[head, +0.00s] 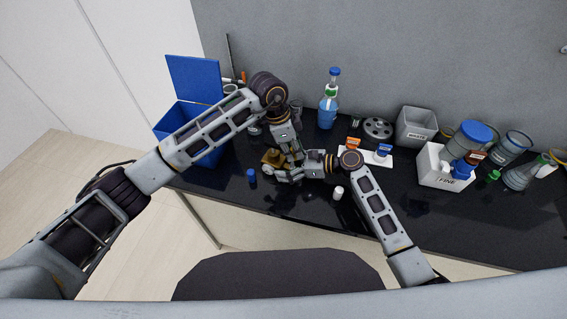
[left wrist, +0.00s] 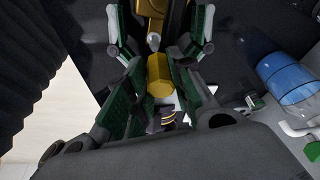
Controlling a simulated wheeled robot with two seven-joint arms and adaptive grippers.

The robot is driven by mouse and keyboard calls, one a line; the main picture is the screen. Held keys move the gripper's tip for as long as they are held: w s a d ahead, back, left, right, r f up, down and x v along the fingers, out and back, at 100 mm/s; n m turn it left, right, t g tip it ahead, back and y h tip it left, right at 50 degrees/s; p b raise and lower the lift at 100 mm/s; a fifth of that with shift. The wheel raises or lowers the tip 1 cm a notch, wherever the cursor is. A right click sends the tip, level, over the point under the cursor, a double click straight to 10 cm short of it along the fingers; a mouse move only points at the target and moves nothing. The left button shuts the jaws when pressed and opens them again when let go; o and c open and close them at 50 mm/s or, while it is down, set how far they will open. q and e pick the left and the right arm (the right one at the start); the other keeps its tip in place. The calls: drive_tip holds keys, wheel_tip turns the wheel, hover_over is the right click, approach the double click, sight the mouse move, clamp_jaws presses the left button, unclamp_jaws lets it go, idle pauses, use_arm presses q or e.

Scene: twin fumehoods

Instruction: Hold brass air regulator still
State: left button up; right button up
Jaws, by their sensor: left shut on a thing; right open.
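The brass air regulator (head: 272,158) is on the black bench, partly hidden by my two grippers. In the left wrist view its brass body (left wrist: 160,80) lies between the green-padded fingers of my left gripper (left wrist: 160,38). My left gripper (head: 286,154) comes down from above and is shut on the regulator. My right gripper (head: 280,174) reaches in from the right, low and close beside the regulator, and is open. Whether its fingers touch the regulator cannot be told.
A blue open-lidded bin (head: 180,125) stands at left. A blue cap (head: 251,176) and a white cap (head: 338,193) lie near the front edge. A blue bottle (head: 327,112) and a grey bin (head: 416,128) stand behind. A white bin (head: 440,172) and glassware stand at right.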

drive_tip(key=v, duration=1.1)
drive_tip(key=shift+s+d+r, duration=0.1)
drive_tip(key=shift+d, duration=0.1)
use_arm(q)
drive_tip(key=shift+r, duration=0.15)
use_arm(e)
drive_tip(key=shift+r, duration=0.1)
use_arm(q)
drive_tip(key=shift+r+p, duration=1.45)
drive_tip(key=shift+r, duration=0.45)
use_arm(e)
drive_tip(key=shift+r, duration=1.35)
use_arm(q)
drive_tip(key=shift+f, duration=0.1)
use_arm(e)
drive_tip(key=shift+f, duration=0.1)
use_arm(q)
drive_tip(key=shift+s, duration=0.15)
use_arm(e)
drive_tip(key=shift+s, duration=0.15)
